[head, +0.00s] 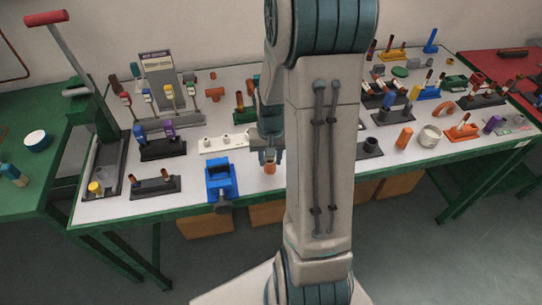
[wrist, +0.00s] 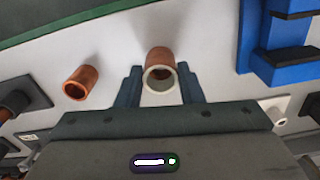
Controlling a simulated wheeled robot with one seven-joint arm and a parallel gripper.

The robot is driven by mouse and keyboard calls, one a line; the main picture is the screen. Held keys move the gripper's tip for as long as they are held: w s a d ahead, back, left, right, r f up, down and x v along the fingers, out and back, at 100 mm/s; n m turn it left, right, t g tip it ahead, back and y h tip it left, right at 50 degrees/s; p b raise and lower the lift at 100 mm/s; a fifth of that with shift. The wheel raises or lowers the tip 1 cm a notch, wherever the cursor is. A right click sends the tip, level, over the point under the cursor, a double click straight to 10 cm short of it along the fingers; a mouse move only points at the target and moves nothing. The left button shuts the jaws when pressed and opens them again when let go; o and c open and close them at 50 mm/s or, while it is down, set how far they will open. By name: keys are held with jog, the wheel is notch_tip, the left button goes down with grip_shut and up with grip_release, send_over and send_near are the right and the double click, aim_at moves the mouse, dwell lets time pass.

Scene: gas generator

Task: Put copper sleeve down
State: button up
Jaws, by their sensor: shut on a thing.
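My gripper (head: 270,152) points down over the front part of the white table, right of the blue vise (head: 221,180). It is shut on a copper sleeve (head: 269,168), which shows below the fingertips in the head view. In the wrist view the held copper sleeve (wrist: 160,58) sits between the two blue-grey fingers of my gripper (wrist: 159,88), with its pale ring-shaped end facing the camera. The sleeve is close to the tabletop; whether it touches is unclear. A second, loose copper sleeve (wrist: 80,83) stands on the table to its left in the wrist view.
The blue vise also shows at the right in the wrist view (wrist: 276,45). A white holder block (head: 222,144) lies behind it. A dark fitting (head: 370,147) stands right of my arm. White tabletop around the held sleeve is mostly free, with the green table edge (wrist: 60,18) nearby.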

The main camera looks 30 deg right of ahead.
jog(key=shift+f, duration=0.25)
jog(key=o, duration=1)
jog(key=shift+r, duration=0.1)
jog(key=shift+r, duration=0.1)
notch_tip(320, 180, up, 11)
jog(key=s+a+r+n+t, duration=0.3)
jog(key=s+a+r, duration=0.4)
jog(key=s+a, duration=0.4)
jog(key=shift+s+a+n, duration=0.3)
jog(key=shift+s+n, duration=0.25)
jog(key=shift+n, duration=0.35)
